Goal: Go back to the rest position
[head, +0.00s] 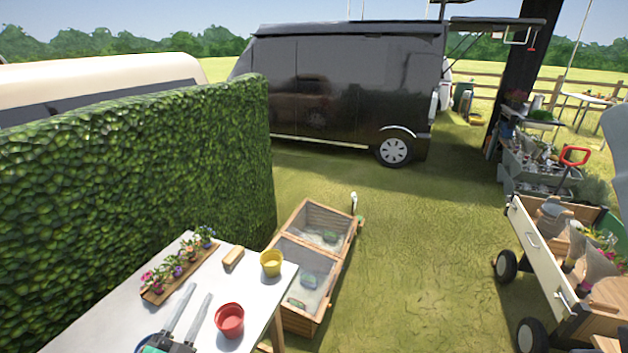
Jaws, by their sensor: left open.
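My left gripper (191,317) shows at the bottom of the head view, over the white table (112,290). Its two long grey fingers are apart with nothing between them. A red pot (229,320) stands on the table just right of the fingers. A yellow pot (271,263) stands near the table's far right corner. A wooden tray with several small flowers (180,268) lies beyond the fingers, apart from them. My right gripper is not in view.
A small wooden block (233,257) lies between the flower tray and yellow pot. A blue rim (146,341) shows beside the gripper's base. A tall hedge (130,180) borders the table's far left side. A wooden cold frame (318,245) stands right; a wheeled cart (540,255) is farther right, with open grass between.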

